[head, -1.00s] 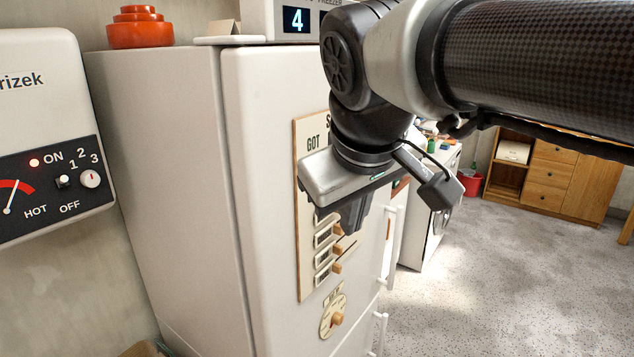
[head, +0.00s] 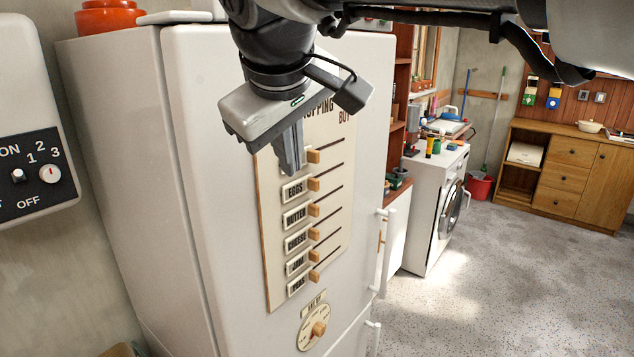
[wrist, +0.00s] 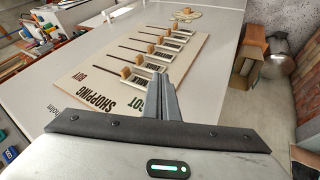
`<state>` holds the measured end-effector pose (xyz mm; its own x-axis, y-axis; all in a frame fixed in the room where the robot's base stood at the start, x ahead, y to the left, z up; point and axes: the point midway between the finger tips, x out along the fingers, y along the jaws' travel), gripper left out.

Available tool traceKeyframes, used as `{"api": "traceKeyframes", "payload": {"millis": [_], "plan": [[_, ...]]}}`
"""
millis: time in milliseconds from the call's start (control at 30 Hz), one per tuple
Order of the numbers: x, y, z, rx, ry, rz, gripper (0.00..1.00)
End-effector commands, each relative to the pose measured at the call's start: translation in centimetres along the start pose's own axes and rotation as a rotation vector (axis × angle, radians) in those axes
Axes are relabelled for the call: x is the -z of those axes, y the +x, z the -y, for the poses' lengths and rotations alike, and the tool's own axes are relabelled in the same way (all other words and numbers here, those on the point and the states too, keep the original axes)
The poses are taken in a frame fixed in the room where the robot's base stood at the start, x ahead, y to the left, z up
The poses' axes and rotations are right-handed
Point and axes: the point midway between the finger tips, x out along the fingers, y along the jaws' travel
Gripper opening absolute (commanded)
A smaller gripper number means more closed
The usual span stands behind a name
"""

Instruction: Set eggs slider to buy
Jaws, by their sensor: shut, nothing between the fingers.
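The cream shopping board (head: 335,225) is on the white fridge front, with labelled rows and wooden knobs on slots. The EGGS label (head: 295,189) is in the second row; its wooden knob (head: 314,184) sits beside the label, at the left, GOT end of its slot. The slot runs up to the right toward BUY. My gripper (head: 291,170) is shut and empty, pointing down in front of the top row's label, just above the EGGS label. In the wrist view, my fingers (wrist: 160,82) hide part of the labels; whether they touch the board I cannot tell.
The other knobs, such as the BUTTER knob (head: 314,210), also sit at their left ends, close above and below. A round dial (head: 314,331) is under the board. Fridge handles (head: 383,250) stick out at the right. Floor space (head: 480,280) at right is clear.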

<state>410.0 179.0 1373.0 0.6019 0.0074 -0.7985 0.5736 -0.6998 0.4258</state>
Motion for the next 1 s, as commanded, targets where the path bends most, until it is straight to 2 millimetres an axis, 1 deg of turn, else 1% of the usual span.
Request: {"api": "traceKeyframes", "payload": {"millis": [167,267,367,700,733,833,1000], "plan": [[-0.1,0.3,0.0,0.0,0.001,0.001,0.0],[-0.1,1.3,0.0,0.001,0.001,0.003,0.0],[-0.1,2.9,0.1,0.001,0.0,0.004,0.0],[-0.1,10.2,0.1,0.002,-0.001,0.004,0.0],[-0.1,10.5,-0.2,0.001,0.001,0.003,0.0],[-0.1,11.0,-1.9,-0.001,0.004,0.002,0.0],[0.0,11.7,-3.2,-0.001,0.002,0.001,0.0]]}}
